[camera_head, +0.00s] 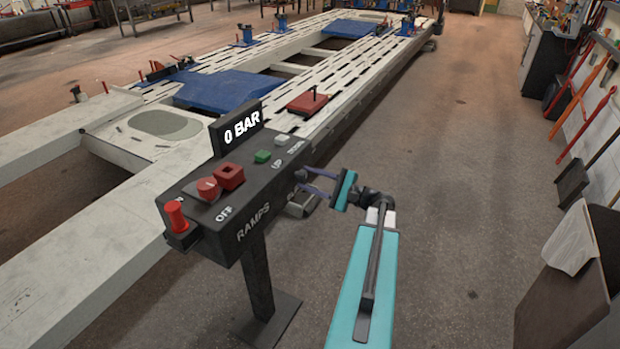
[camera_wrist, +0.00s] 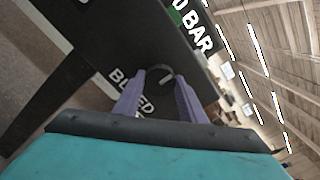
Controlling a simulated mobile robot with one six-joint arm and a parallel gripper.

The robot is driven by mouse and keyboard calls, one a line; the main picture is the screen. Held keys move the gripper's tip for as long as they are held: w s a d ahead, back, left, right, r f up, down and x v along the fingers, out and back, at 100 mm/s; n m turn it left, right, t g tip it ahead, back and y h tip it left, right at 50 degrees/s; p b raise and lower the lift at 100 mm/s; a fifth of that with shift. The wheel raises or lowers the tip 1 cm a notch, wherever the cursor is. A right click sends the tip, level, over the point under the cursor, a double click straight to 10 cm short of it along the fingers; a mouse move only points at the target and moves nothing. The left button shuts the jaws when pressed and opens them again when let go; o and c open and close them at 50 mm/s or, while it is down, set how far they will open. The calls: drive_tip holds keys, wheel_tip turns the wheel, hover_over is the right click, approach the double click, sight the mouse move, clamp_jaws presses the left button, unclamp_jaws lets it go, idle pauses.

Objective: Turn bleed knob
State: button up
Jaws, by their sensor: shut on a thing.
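In the head view my gripper (camera_head: 306,181) reaches the right end of the box from the right, and the knob is hard to make out there. A display (camera_head: 241,127) on top of the box reads 0 BAR.
The box stands on a post with a foot plate (camera_head: 267,322). A long frame bench (camera_head: 330,85) lies behind. Open floor is at right.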

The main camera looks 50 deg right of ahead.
idle(0.3)
drive_tip(key=o, duration=1.1)
drive_tip(key=shift+c, duration=0.2)
drive_tip(key=b+v, duration=0.2)
drive_tip(key=v, duration=1.1)
drive_tip(key=shift+s+b, duration=0.3)
drive_tip(key=shift+s, duration=0.1)
drive_tip(key=shift+f, duration=0.1)
